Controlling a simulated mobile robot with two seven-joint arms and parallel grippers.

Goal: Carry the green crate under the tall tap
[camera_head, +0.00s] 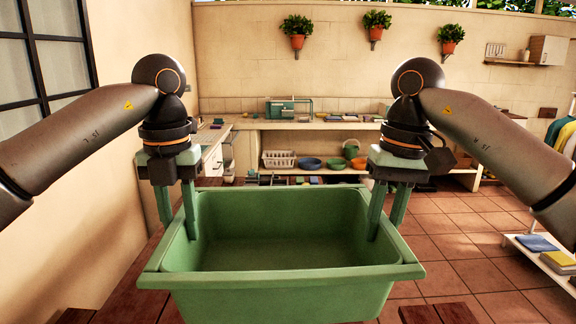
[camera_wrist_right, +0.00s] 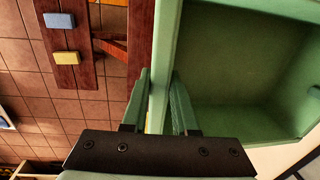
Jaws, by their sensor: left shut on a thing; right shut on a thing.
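The green crate (camera_head: 280,299) is open-topped and empty, level in the lower middle of the head view; it also shows in the right wrist view (camera_wrist_right: 240,62). My left gripper (camera_head: 178,224) is shut on its left wall, one finger inside and one outside. My right gripper (camera_head: 386,226) is shut on its right wall in the same way; in the right wrist view its fingers (camera_wrist_right: 159,78) straddle the rim. I cannot make out a tall tap in either view. The crate's underside is hidden.
Dark red wooden slats (camera_head: 437,313) show below and beside the crate. In the right wrist view a wooden top (camera_wrist_right: 73,79) bears a blue block (camera_wrist_right: 59,20) and a yellow block (camera_wrist_right: 66,58). A long counter (camera_head: 330,125) stands at the back. Tiled floor (camera_head: 455,235) lies open to the right.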

